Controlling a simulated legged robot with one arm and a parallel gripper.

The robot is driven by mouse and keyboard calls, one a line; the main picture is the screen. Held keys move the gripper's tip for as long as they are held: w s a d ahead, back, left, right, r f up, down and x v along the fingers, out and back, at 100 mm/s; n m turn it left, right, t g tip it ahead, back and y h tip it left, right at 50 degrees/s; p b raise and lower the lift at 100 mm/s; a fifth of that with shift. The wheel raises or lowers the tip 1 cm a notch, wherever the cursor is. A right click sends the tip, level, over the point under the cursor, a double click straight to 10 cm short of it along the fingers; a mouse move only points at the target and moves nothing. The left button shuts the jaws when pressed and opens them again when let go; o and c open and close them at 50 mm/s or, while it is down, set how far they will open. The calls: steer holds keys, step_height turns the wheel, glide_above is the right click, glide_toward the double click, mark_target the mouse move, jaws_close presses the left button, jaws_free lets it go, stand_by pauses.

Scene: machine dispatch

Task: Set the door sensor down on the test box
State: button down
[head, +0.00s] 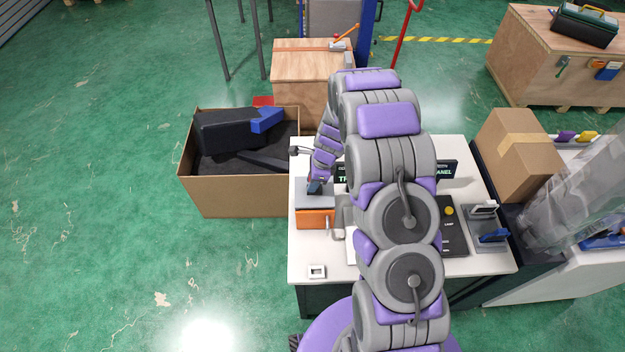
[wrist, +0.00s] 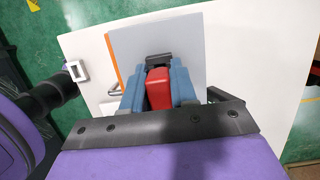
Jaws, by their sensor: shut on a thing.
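The test box, which I take to be the box with a grey top and orange front (head: 315,219), stands at the left of the white table. Its grey top also fills the upper middle of the wrist view (wrist: 185,40). My gripper (head: 314,187) is low over this box, pointing down. In the wrist view its blue fingers (wrist: 159,82) are shut on a red piece with a black end (wrist: 158,88), which I take to be the door sensor. The held piece overlaps the grey top in that view; I cannot tell whether it touches it. In the head view my arm hides it.
The white table (head: 302,262) bears a small white square frame (head: 317,271) near its front left corner. A grey stand with a blue part (head: 492,236) is at the right. An open cardboard box (head: 235,190) with dark items stands left of the table.

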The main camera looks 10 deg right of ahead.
steer(key=shift+f, duration=0.4)
steer(key=shift+r, duration=0.25)
steer(key=shift+r+p, duration=0.2)
steer(key=shift+p, duration=0.2)
steer(key=shift+f, duration=0.1)
